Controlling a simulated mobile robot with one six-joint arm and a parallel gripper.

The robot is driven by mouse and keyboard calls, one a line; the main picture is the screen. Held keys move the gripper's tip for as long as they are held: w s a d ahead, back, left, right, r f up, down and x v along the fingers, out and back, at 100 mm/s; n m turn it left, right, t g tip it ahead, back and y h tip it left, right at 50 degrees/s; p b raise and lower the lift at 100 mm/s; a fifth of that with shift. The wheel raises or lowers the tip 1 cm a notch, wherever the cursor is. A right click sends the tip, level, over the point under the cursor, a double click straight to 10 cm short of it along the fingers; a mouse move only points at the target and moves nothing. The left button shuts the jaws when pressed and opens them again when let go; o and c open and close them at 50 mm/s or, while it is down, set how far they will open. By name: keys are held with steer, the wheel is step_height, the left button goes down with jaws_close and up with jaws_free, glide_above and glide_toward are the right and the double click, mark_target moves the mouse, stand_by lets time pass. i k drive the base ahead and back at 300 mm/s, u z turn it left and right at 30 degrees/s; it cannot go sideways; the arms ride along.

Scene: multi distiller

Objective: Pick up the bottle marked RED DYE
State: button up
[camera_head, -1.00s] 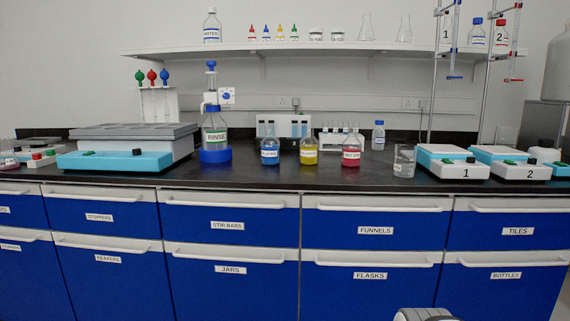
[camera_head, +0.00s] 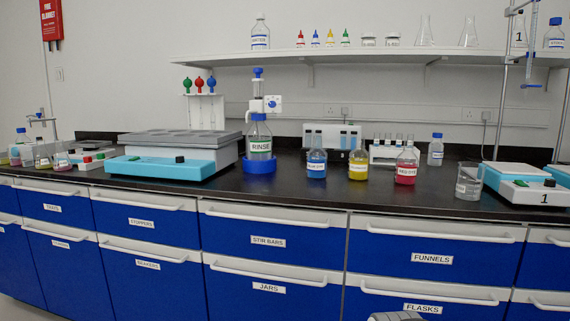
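The red dye bottle (camera_head: 406,168) stands upright on the black counter, a clear bottle with red liquid and a white label. The yellow dye bottle (camera_head: 358,166) is to its left, and the blue dye bottle (camera_head: 316,162) is farther left. A clear beaker (camera_head: 468,183) stands to its right. A grey piece at the bottom edge looks like part of my arm, well below the counter top. My gripper's fingers are not visible.
A rack of tubes (camera_head: 391,153) stands behind the red bottle. The RINSE bottle (camera_head: 259,140) and a blue bath (camera_head: 165,164) are to the left. Hotplate 1 (camera_head: 520,186) is at right. The counter front before the dyes is clear.

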mark_target(407, 163)
steer(key=u, duration=0.25)
steer(key=i, duration=0.95)
steer(key=z, duration=0.25)
